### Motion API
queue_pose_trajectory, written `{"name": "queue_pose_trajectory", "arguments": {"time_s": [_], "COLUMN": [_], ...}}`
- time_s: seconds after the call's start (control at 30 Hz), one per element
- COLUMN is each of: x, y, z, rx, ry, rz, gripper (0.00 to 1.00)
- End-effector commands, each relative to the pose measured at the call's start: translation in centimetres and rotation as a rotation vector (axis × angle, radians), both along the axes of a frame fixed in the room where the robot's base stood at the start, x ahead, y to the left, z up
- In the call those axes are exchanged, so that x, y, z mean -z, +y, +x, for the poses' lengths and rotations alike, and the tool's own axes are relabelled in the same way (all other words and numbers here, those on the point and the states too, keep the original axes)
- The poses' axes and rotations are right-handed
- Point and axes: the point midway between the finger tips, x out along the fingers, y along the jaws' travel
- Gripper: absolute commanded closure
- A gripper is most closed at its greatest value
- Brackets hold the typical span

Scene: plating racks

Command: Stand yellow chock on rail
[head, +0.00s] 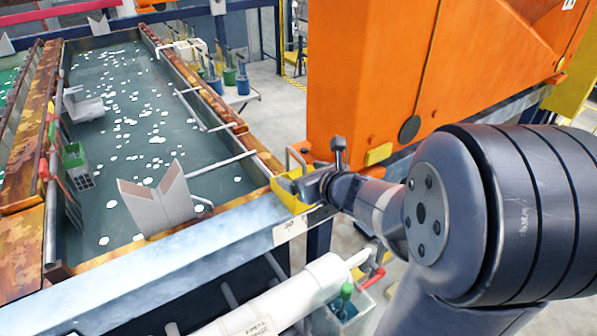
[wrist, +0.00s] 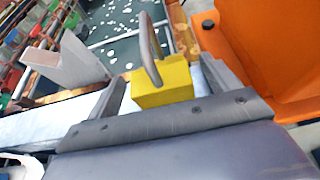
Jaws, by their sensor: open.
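The yellow chock (head: 290,198) is a block with a grey looped handle, at the right end of the pale metal rail (head: 150,258) along the tank's near edge. In the wrist view the chock (wrist: 163,86) appears upright, handle up, between the spread fingers of my gripper (wrist: 170,78). A gap shows beside the chock on the left; contact on the right is unclear. In the head view my gripper (head: 314,184) reaches it from the right and partly hides it. The rail (wrist: 62,117) passes behind and below the chock; whether its base touches the rail is unclear.
The orange machine column (head: 360,80) is close on the right. The tank (head: 140,110) holds dark liquid with white flecks. A white cylinder (head: 270,305) lies below in front.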

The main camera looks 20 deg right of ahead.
Motion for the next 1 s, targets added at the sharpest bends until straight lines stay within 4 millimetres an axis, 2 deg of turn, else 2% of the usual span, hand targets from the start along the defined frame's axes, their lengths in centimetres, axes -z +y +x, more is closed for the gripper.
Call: {"name": "queue_pose_trajectory", "arguments": {"time_s": [0.3,0.5,1.0], "x": [-2.4,-3.2,-3.2], "y": [-1.7,-2.3,-2.3], "z": [-5.0,-6.9,-7.3], "rx": [0.003,0.002,-0.001], "ry": [-0.004,-0.003,-0.002], "rz": [-0.001,-0.001,0.001], "gripper": [0.17,0.17,0.17]}}
